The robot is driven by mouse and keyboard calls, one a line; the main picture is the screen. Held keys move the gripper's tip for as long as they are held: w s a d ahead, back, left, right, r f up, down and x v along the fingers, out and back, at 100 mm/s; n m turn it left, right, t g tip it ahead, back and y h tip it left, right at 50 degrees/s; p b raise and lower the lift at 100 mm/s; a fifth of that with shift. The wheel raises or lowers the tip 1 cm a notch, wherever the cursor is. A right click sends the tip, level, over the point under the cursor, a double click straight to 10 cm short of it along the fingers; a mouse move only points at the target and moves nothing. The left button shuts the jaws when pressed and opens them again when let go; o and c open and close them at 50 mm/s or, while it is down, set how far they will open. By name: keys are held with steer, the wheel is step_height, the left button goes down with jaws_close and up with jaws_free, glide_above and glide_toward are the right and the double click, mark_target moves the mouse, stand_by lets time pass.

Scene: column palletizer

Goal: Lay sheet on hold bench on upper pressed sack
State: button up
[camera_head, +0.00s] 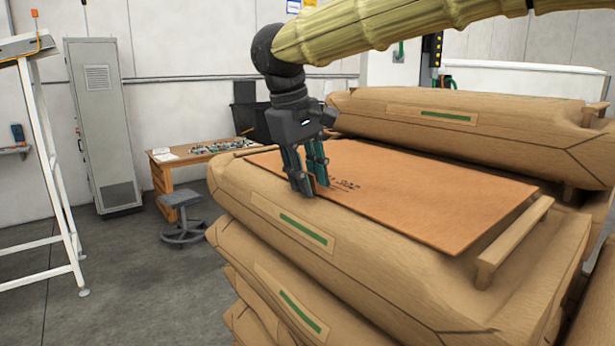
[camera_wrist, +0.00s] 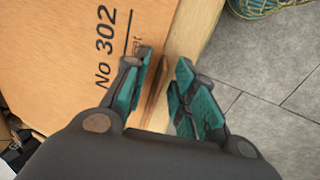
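The sheet (camera_head: 420,195), a flat brown board with dark print, lies on the upper sack of the near stack. That sack (camera_head: 345,262) is tan paper with a green-striped label. My gripper (camera_head: 310,188) is at the sheet's near left edge, fingers pointing down. In the wrist view, the sheet (camera_wrist: 60,60) shows "No 302", with a pale strip along its edge. My gripper (camera_wrist: 166,62) has its fingers apart there, one over the sheet and one beyond its edge. Whether they touch the sheet cannot be told. I cannot identify the hold bench for certain.
Another sack (camera_head: 455,112) lies behind the sheet. A wooden bar (camera_head: 515,240) stands at the right end of the near sack. A wooden table (camera_head: 205,152) with small items, a stool (camera_head: 183,215) and a grey cabinet (camera_head: 103,125) stand left. The floor (camera_head: 120,270) there is partly clear.

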steer(key=b+v, duration=0.4)
steer(key=v, duration=0.8)
